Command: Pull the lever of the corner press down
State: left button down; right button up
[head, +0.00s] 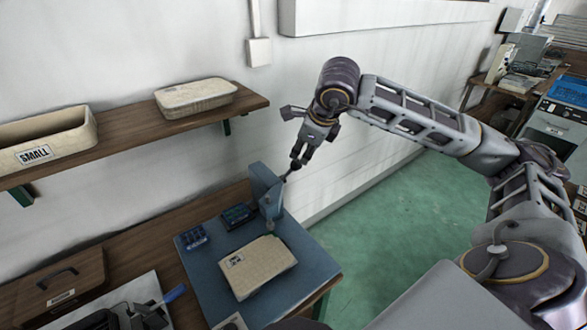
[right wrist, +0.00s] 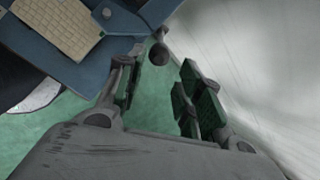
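The corner press (head: 265,190) is a blue-grey upright at the back right corner of the blue panel. Its lever (head: 287,177) slants up and right from the upright, ending near my right gripper (head: 296,162). In the right wrist view the lever's dark round knob (right wrist: 159,53) shows between and just beyond the fingertips of my right gripper (right wrist: 160,75). The fingers are apart, with green pads, and a gap shows on the right of the knob. A dark jointed part at the lower left, apparently my left gripper (head: 138,312), is cut off by the frame edge; its fingers are unclear.
The blue panel (head: 313,262) carries a beige tray (head: 258,268) and two small dark blocks. A wooden shelf (head: 130,128) with beige bins hangs above at the left. A wooden box (head: 58,286) stands at the lower left. The wall is close behind the press; green floor is open at right.

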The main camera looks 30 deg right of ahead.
aim_at(294, 168)
jog(key=p+x, duration=0.1)
jog(key=x, duration=1.1)
jog(key=shift+w+f, duration=0.1)
jog(key=shift+f, duration=0.15)
grip_shut()
